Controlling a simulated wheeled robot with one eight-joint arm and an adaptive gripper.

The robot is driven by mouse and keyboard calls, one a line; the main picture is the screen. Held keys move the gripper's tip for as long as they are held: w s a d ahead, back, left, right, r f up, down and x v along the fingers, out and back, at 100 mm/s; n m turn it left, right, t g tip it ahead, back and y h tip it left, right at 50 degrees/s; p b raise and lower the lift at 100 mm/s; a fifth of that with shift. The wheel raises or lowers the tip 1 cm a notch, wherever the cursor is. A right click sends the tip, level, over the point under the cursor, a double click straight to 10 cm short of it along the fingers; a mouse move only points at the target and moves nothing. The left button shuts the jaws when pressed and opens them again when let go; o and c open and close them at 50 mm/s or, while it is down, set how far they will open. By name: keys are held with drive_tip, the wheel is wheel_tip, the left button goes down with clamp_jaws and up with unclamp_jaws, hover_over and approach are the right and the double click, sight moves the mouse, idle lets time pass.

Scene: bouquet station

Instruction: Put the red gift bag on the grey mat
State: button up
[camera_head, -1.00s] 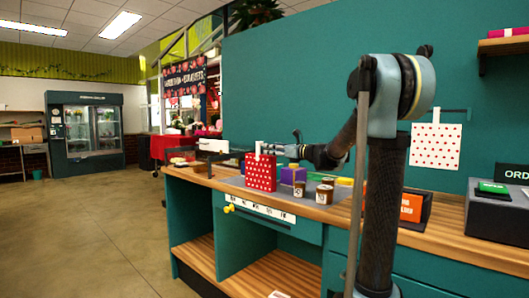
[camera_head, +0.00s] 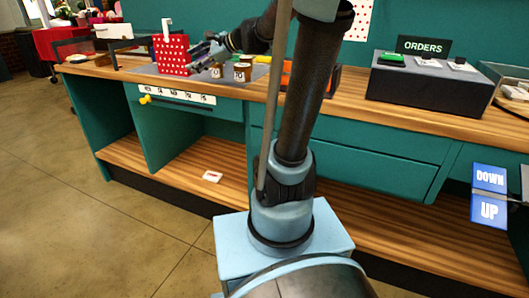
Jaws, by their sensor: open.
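The red gift bag (camera_head: 172,56) with white dots and a white handle stands upright on the counter. Its base appears to rest on the left part of the grey mat (camera_head: 147,70), which also shows around the jars. My gripper (camera_head: 202,50) is open just right of the bag, small and dark in the view. It appears apart from the bag, and the handle stands free of the fingers. Whether the fingertips touch the bag's side is too small to tell.
Two small brown jars (camera_head: 242,72) with white labels stand right of the bag, close to my gripper. A white box (camera_head: 114,31) is at the left. A dark stand with an ORDERS sign (camera_head: 422,46) is at the right.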

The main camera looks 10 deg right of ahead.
drive_tip(key=s+d+f+n+g+h, duration=0.1)
drive_tip(key=s+d+f+n+h, duration=0.2)
drive_tip(key=s+d+f+n, duration=0.2)
drive_tip(key=s+d+f+n+g+h, duration=0.2)
drive_tip(key=s+d+f+n+h, duration=0.2)
drive_tip(key=s+d+f, duration=0.3)
drive_tip(key=s+d+f+n+g+h, duration=0.2)
drive_tip(key=s+d+f+n+h, duration=0.2)
drive_tip(key=s+f, duration=1)
drive_tip(key=s+d+n, duration=0.2)
drive_tip(key=s+n, duration=0.1)
drive_tip(key=shift+s+d, duration=0.15)
drive_tip(key=shift+d, duration=0.25)
drive_tip(key=shift+w+f, duration=0.25)
drive_tip(key=shift+w, duration=0.15)
